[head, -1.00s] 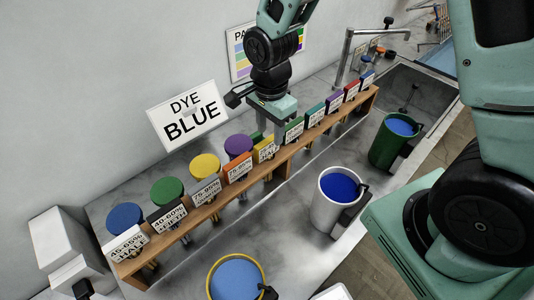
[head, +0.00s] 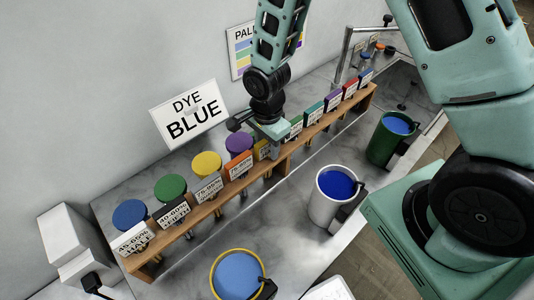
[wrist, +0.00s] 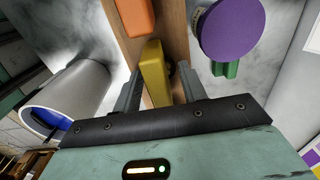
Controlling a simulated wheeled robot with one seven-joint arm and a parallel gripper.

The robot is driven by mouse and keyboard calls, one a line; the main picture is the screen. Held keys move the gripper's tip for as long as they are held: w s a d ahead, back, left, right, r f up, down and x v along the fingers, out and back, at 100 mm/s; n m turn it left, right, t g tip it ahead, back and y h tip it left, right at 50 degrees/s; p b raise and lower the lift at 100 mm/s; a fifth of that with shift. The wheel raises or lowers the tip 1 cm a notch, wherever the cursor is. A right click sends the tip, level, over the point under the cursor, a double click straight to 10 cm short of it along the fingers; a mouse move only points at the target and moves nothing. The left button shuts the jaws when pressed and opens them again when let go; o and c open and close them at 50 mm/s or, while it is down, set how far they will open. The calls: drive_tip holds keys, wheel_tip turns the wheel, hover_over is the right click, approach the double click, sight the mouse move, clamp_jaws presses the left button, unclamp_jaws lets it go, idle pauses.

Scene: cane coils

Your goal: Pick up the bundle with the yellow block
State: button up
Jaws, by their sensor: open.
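The yellow block (head: 262,150) stands at the wooden rack in a row of coloured, labelled blocks. In the head view my gripper (head: 272,142) is at it and covers part of it. In the wrist view the yellow block (wrist: 154,72) lies between the two fingers of my gripper (wrist: 159,84). The fingers are apart, one on each side, with a gap visible on the right. I cannot tell whether the left finger touches it. The cane bundle below the block is hidden.
The wooden rack (head: 288,157) holds neighbouring blocks close by, with an orange block (head: 239,165) just left. A purple-topped container (head: 239,142) stands behind the rack. A white bucket of blue dye (head: 331,196) stands in front, and a green bucket (head: 386,143) is farther right.

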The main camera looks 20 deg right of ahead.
clamp_jaws()
drive_tip(key=shift+r, duration=0.15)
